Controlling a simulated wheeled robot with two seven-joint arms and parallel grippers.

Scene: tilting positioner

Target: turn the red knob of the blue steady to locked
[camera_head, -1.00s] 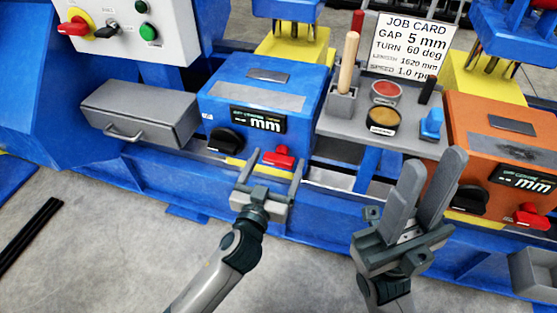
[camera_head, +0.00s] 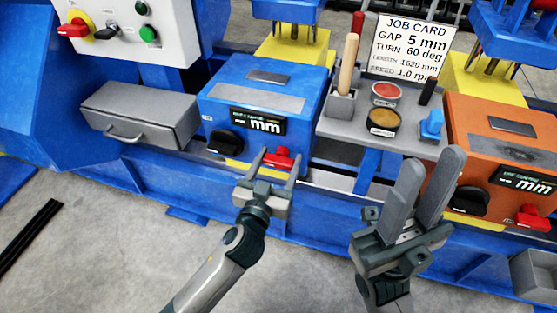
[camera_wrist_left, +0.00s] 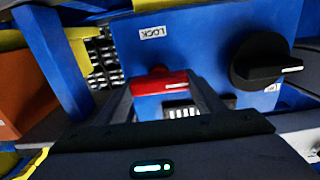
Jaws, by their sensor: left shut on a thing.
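The blue steady (camera_head: 262,75) stands left of centre in the head view, with a display, a black knob (camera_head: 224,142) and a red knob (camera_head: 278,158) on its front. My left gripper (camera_head: 277,167) is shut on the red knob, its fingers on either side of it. The left wrist view shows the red knob (camera_wrist_left: 160,82) between the fingers, lying roughly crosswise, with a "LOCK" label (camera_wrist_left: 152,32) near it on the blue face. The black knob (camera_wrist_left: 259,65) is to its right there. My right gripper (camera_head: 428,187) is open and empty in front of the orange steady.
The orange steady (camera_head: 515,130) with its own black and red knobs is at right. A grey tray (camera_head: 345,128) with tins and a wooden-handled tool sits between the steadies. A grey drawer (camera_head: 140,110) is at left. A job card (camera_head: 412,45) stands behind.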

